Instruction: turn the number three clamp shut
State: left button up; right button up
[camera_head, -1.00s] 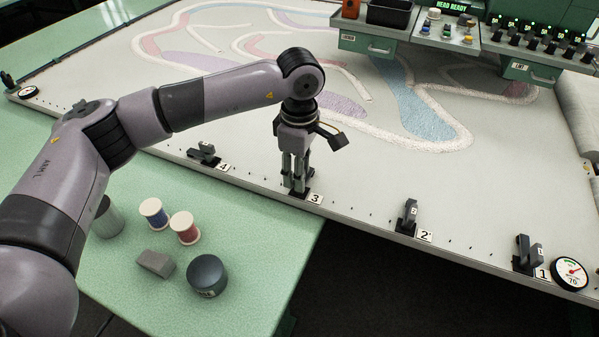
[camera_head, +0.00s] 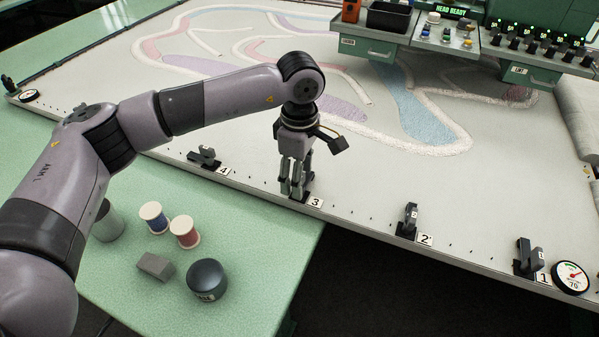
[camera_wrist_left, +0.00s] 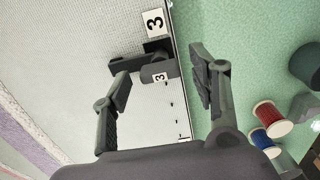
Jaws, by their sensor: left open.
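My left gripper (camera_head: 297,192) points down over the number three clamp at the frame's front edge, and its fingers hide most of that clamp in the head view. The white "3" plate (camera_head: 316,202) shows just right of the fingers. In the left wrist view, the left gripper (camera_wrist_left: 162,86) is open, one finger on each side. The dark number three clamp (camera_wrist_left: 126,65) lies ahead, between and beyond the fingertips.
Clamp four (camera_head: 204,157) stands to the left, clamps two (camera_head: 409,219) and one (camera_head: 527,257) to the right, along the same edge. Thread spools (camera_head: 185,231), a grey block (camera_head: 155,266) and a dark round tin (camera_head: 207,280) rest on the green table (camera_head: 250,245).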

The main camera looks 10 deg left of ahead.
pick_arm(q)
notch_tip(320, 180, up, 12)
dwell(0.5)
